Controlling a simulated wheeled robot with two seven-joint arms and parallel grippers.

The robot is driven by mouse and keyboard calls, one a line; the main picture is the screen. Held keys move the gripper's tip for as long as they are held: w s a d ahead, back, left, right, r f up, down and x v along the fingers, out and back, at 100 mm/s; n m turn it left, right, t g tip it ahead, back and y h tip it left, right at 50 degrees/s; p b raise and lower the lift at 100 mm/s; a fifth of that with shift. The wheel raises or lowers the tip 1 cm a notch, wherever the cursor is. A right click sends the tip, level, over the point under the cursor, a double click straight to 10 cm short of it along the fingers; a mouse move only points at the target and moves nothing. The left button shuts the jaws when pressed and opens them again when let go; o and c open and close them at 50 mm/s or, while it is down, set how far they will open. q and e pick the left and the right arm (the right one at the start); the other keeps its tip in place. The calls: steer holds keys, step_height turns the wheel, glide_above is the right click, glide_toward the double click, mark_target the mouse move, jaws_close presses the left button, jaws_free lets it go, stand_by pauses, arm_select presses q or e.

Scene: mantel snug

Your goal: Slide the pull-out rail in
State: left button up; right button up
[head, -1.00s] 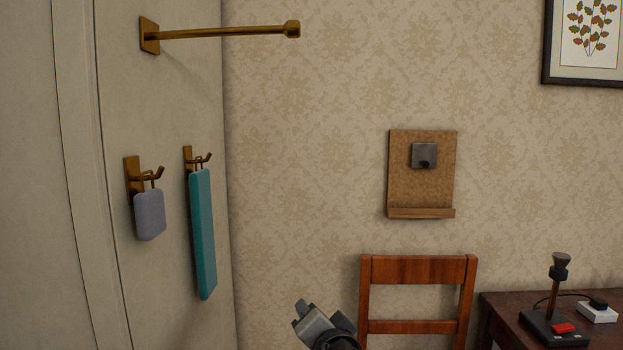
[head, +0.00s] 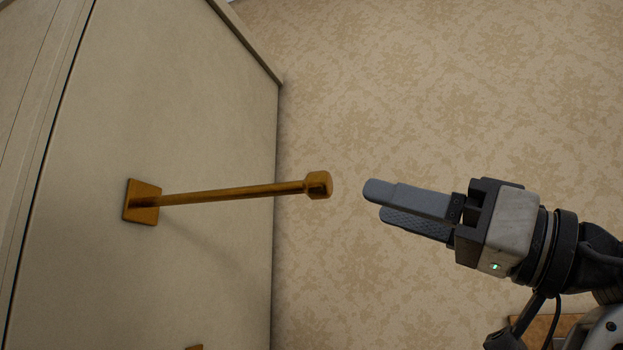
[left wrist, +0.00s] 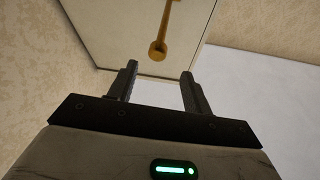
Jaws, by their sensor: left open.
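The pull-out rail (head: 235,193) is a brass rod with a thick end knob (head: 318,185). It sticks out from a square brass plate (head: 142,202) on the side of a pale cabinet. My left gripper (head: 373,202) is to the right of the knob, its fingers pointing at it across a small gap in the picture. It is open and empty. In the left wrist view, the rail (left wrist: 171,17) shows ahead, its knob (left wrist: 158,50) beyond and between the two open fingertips (left wrist: 159,70). My right gripper is not in view.
The pale cabinet side (head: 200,110) stands at the left. The patterned wall (head: 430,100) lies behind. A bit of brass (head: 194,347) shows at the bottom edge, below the rail. Around the rail it is clear.

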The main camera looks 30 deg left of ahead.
mark_target(329, 189)
arm_select(q)
steer(key=p+x, duration=0.2)
steer(key=x, duration=0.8)
steer(key=shift+w, duration=0.15)
steer(key=shift+a+r, duration=0.15)
steer(key=shift+a, duration=0.2)
steer(key=shift+a+r, duration=0.1)
steer(key=shift+a, duration=0.1)
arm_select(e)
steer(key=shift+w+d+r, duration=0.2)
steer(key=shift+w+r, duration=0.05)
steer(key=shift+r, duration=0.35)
